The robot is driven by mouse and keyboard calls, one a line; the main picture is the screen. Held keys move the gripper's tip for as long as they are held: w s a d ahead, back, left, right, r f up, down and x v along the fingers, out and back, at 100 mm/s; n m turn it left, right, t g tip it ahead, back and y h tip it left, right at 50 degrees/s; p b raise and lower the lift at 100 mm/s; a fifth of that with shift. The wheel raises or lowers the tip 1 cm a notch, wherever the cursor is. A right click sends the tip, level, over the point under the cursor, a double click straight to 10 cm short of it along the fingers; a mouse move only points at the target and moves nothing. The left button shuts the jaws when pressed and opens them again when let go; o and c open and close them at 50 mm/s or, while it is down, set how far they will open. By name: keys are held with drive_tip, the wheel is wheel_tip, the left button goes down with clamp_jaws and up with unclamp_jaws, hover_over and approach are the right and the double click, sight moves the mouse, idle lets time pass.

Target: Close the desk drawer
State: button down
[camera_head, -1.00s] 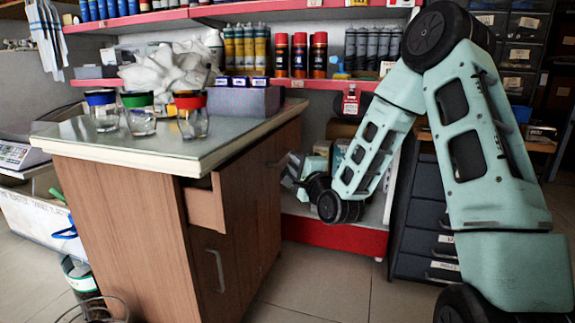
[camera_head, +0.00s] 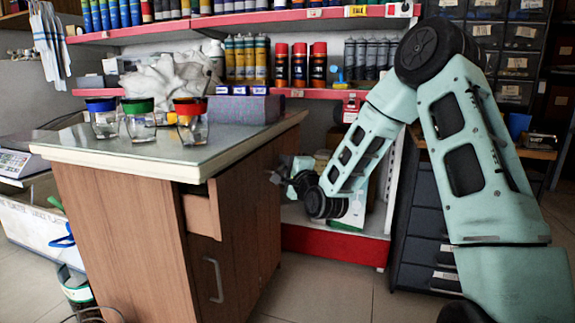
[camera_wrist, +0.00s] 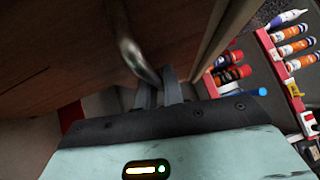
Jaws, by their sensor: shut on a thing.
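The desk drawer (camera_head: 202,215) stands partly out from the upper front of the brown wooden desk (camera_head: 120,240). Its light wooden side shows below the desk top. My gripper (camera_head: 275,178) is at the desk's front face, toward the far end. In the wrist view, the two dark fingers of my gripper (camera_wrist: 160,92) are close together at the end of a curved metal handle (camera_wrist: 137,55) on a dark wooden front. They are shut on this handle; the exact contact is partly hidden.
Glass jars (camera_head: 140,120) with coloured rims and a purple-grey box (camera_head: 244,108) stand on the desk top. A red-edged shelf (camera_head: 335,240) lies behind my gripper. A dark drawer cabinet (camera_head: 420,215) stands to the right. Floor (camera_head: 320,295) is clear in front of the desk.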

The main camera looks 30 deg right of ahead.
drive_tip(key=w+a, duration=0.1)
drive_tip(key=w, duration=0.1)
drive_tip(key=w+a, duration=0.4)
drive_tip(key=w, duration=0.1)
drive_tip(key=shift+a+p, duration=0.2)
drive_tip(key=shift+p, duration=0.1)
drive_tip(key=c, duration=1.8)
unclamp_jaws()
drive_tip(key=shift+a, duration=0.1)
drive_tip(key=s+a+f+p, duration=0.2)
drive_tip(key=s+p, duration=0.2)
drive_tip(key=s, duration=1.3)
drive_tip(key=shift+f, duration=0.15)
drive_tip(key=shift+a, duration=0.15)
